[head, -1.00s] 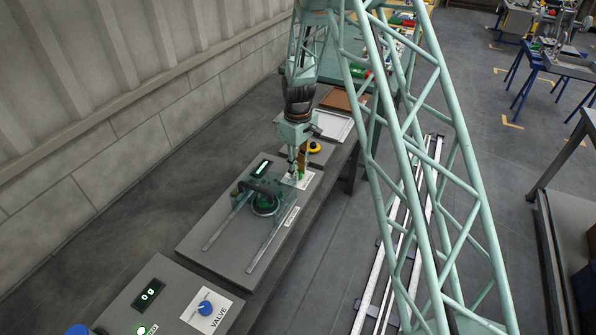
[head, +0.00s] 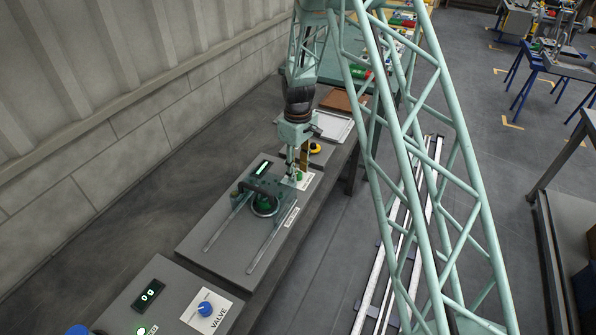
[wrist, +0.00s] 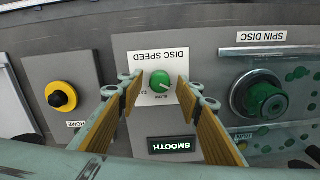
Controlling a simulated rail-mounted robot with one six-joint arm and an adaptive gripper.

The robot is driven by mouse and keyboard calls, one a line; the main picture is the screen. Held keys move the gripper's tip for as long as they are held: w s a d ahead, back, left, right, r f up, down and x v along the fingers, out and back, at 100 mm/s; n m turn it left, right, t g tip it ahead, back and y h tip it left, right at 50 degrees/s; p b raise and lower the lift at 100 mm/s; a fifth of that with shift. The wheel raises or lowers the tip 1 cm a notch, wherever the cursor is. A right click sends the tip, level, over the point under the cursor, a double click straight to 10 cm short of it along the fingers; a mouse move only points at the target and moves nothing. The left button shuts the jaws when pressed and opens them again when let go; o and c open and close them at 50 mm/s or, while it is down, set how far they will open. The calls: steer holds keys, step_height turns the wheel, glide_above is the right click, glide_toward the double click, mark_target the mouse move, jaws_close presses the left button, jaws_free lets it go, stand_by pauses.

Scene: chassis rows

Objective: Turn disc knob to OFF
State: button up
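The disc knob is a small green knob (wrist: 160,81) on a white DISC SPEED label (wrist: 137,48), which appears upside down in the wrist view. It also shows as a small green spot in the head view (head: 299,176). Its small position marks are too blurred to read, so I cannot tell its setting. A dark display (wrist: 172,145) beside it reads SMOOTH. My gripper (wrist: 159,89) is open, with one yellow-padded finger on each side of the knob and visible gaps between. In the head view my gripper (head: 297,172) points down at the label.
A blue VALVE knob (head: 205,308) is on the nearer panel. A white tray (head: 333,126) lies beyond.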

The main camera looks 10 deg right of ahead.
mark_target(298, 173)
step_height(298, 173, up, 12)
stand_by(0.8)
stand_by(0.5)
steer(key=s+r+m+t+b, duration=0.15)
steer(key=s+r+m, duration=0.25)
steer(key=s+r, duration=2)
steer(key=s+r+m+t, duration=0.1)
steer(key=s+r, duration=0.2)
steer(key=s, duration=1.2)
steer(key=s+r+m+t+b, duration=0.1)
steer(key=s+r+m, duration=0.1)
steer(key=s, duration=1.2)
steer(key=shift+s+r+m, duration=0.3)
steer(key=shift+s+r, duration=0.05)
steer(key=shift+r, duration=0.45)
steer(key=shift+d+t, duration=0.1)
steer(key=shift+t, duration=0.15)
steer(key=shift+c, duration=0.5)
